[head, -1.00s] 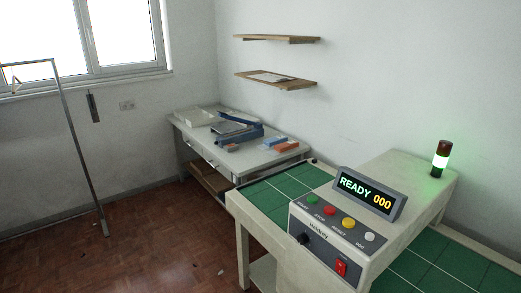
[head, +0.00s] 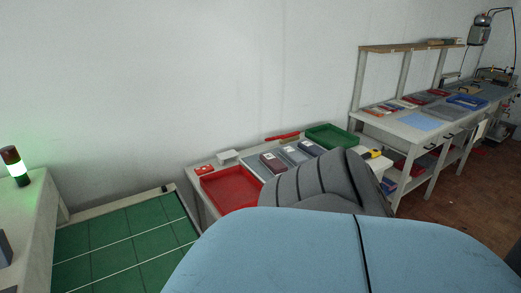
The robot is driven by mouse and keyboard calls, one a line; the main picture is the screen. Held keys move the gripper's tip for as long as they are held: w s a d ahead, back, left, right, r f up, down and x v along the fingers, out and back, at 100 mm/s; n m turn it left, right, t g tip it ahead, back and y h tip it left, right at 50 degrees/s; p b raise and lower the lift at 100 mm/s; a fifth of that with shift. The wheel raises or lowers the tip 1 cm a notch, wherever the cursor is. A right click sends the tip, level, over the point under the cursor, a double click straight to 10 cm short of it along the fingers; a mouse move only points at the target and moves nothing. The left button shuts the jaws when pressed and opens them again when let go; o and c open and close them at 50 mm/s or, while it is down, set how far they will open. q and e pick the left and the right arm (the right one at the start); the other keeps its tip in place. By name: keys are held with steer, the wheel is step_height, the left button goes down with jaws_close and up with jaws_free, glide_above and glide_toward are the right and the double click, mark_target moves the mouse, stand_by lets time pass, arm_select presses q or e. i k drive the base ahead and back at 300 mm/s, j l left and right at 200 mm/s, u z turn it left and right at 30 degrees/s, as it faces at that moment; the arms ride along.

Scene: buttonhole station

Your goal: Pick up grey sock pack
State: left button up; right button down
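Several flat packs lie in a row on a low table between a red tray (head: 231,190) and a green tray (head: 332,136). One dark pack (head: 272,162) has a small light label. A greyer pack (head: 295,155) lies beside it, and another pack (head: 311,148) is to its right. They are too small to tell which is the grey sock pack. Neither of my grippers is in view.
A large blue rounded form (head: 300,255) with a dark seam fills the foreground. A grey ribbed form (head: 330,185) hides the table's front. A green-topped surface (head: 125,240) is at left. A long workbench (head: 415,128) with trays stands at right.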

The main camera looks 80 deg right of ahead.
mark_target(294, 157)
steer(key=z, duration=2.85)
steer(key=i+l+u, duration=0.1)
steer(key=u, duration=0.25)
steer(key=i+l+u, duration=0.15)
steer(key=u, duration=0.15)
steer(key=i+l+u, duration=0.2)
steer(key=u, duration=0.15)
steer(key=i+l+u, duration=0.1)
steer(key=l, duration=0.25)
steer(key=i+l+u, duration=0.1)
steer(key=l, duration=0.25)
steer(key=i+l+u, duration=0.1)
steer(key=i+l, duration=0.15)
steer(key=l, duration=0.1)
